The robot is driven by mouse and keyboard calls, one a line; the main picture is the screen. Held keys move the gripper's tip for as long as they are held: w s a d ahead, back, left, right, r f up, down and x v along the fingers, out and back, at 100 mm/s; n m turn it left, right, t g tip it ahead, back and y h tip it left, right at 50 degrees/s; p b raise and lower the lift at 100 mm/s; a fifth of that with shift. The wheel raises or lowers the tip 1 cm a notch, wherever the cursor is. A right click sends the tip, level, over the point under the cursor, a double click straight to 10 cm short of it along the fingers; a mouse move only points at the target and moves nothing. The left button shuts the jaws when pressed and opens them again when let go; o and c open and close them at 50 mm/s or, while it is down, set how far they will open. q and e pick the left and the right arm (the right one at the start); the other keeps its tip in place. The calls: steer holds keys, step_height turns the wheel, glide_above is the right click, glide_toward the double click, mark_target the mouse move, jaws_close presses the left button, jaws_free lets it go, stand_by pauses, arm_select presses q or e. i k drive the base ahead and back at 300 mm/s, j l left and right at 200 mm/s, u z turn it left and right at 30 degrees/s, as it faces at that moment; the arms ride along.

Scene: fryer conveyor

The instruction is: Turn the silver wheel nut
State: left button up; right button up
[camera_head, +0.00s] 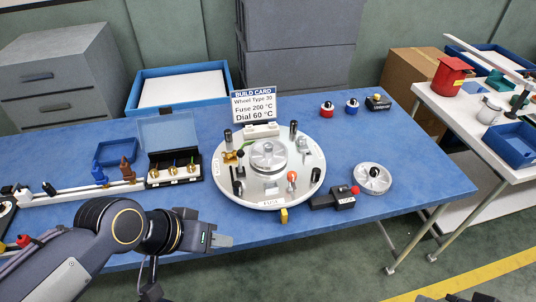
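A silver wheel (268,158) with a small raised nut (268,147) at its centre sits in the middle of a round white turntable (262,204) on the blue table. My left gripper (226,240) is in front of and below the turntable in the picture, apart from it, and points right. Its fingers show edge-on, so their opening is not clear; nothing shows held in them. Only small dark parts show at the bottom right edge, perhaps of my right arm; its fingers cannot be made out.
Several small fixtures stand around the turntable's rim, with a build card (254,106) behind it. A black box with a red knob (334,199) and a second grey wheel (372,179) lie to the right. A tool box (174,166) stands left. The table's right front is clear.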

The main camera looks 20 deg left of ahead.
mark_target(268, 146)
steer(key=i+l+u, duration=0.1)
steer(key=u, duration=0.25)
steer(key=i+l+u, duration=0.2)
steer(key=u, duration=0.15)
steer(key=i+l+u, duration=0.2)
steer(key=u, duration=0.15)
